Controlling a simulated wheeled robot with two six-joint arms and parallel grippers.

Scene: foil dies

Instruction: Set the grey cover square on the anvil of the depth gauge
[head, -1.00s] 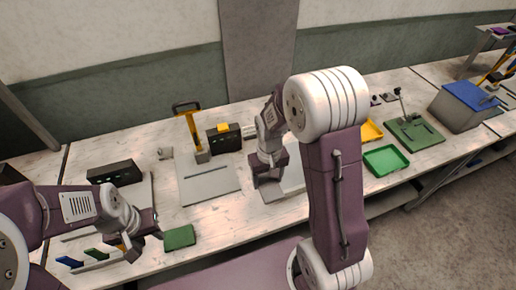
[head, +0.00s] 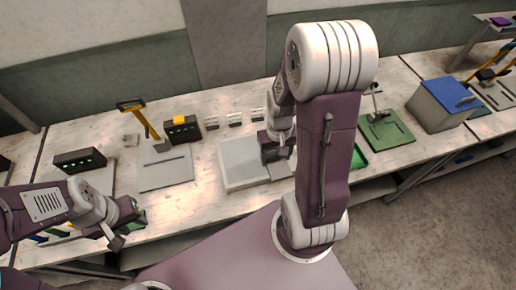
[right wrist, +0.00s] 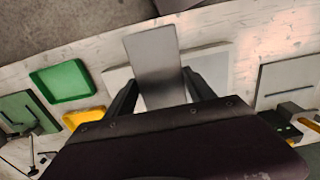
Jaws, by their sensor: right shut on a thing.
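My right gripper (right wrist: 160,98) is shut on a flat grey plate, which I take for the grey cover (right wrist: 155,55). In the head view the right gripper (head: 276,150) is at the right end of a pale slab (head: 238,172), with the cover (head: 279,170) just below it. I cannot tell whether the cover touches anything. A green base with an upright post, perhaps the depth gauge (head: 390,132), stands to the right, and it also shows in the right wrist view (right wrist: 22,112). My left gripper (head: 118,236) is at the lower left; its fingers are unclear.
A green tray (right wrist: 65,82) and a yellow tray (right wrist: 84,118) lie between the slab and the green base. A blue-topped box (head: 447,102) stands farther right. A grey plate with a yellow-handled tool (head: 148,125) and a black box (head: 182,131) are left of the slab.

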